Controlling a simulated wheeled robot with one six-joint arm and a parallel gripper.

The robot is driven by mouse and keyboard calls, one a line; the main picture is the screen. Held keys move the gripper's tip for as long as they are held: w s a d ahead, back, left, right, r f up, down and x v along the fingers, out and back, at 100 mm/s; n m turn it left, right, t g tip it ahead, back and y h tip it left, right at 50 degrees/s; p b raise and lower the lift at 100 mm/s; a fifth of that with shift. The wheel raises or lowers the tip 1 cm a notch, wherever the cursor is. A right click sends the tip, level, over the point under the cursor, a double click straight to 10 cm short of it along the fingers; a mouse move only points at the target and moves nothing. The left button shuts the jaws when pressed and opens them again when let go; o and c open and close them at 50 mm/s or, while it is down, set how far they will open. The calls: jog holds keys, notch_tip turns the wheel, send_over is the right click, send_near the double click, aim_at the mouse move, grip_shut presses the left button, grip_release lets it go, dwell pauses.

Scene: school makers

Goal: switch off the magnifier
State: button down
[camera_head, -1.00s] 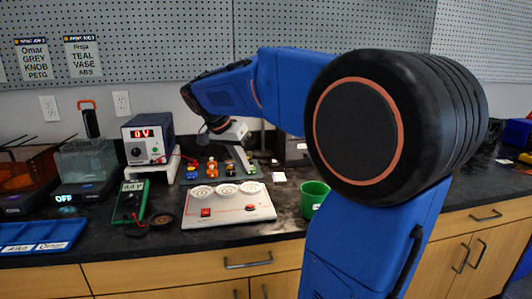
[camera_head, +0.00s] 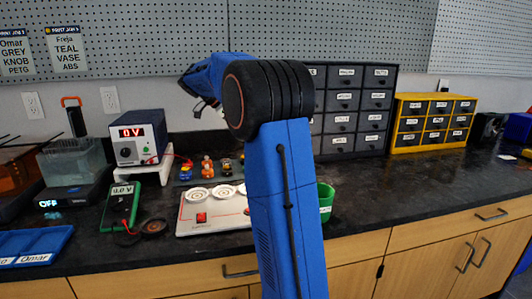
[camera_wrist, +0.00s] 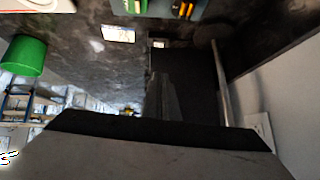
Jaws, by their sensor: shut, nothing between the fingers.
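I cannot make out a whole magnifier in either view. In the wrist view a thin dark rod (camera_wrist: 221,85) with a rounded dark end stands by the wall; it may be part of a magnifier stand, but its switch does not show. In the head view my raised arm covers the bench middle behind it. My gripper (camera_head: 203,106) shows small and dark at the end of the blue arm, above the toy figures (camera_head: 207,165). It is shut and empty, and touches nothing that I can see.
A white panel with a red switch (camera_head: 201,218) lies left of my arm, the green cup (camera_head: 326,197) right of it. A power supply (camera_head: 138,139) and multimeter (camera_head: 121,206) stand left. The grey drawer cabinet (camera_head: 343,104) stands behind. Bench right of the cup is clear.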

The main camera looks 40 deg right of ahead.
jog(key=x, duration=0.4)
jog(key=a+f+x, duration=0.1)
jog(key=x, duration=0.3)
jog(key=w+x, duration=0.1)
jog(key=x, duration=0.3)
jog(key=shift+a+f, duration=0.15)
jog(key=shift+f, duration=0.75)
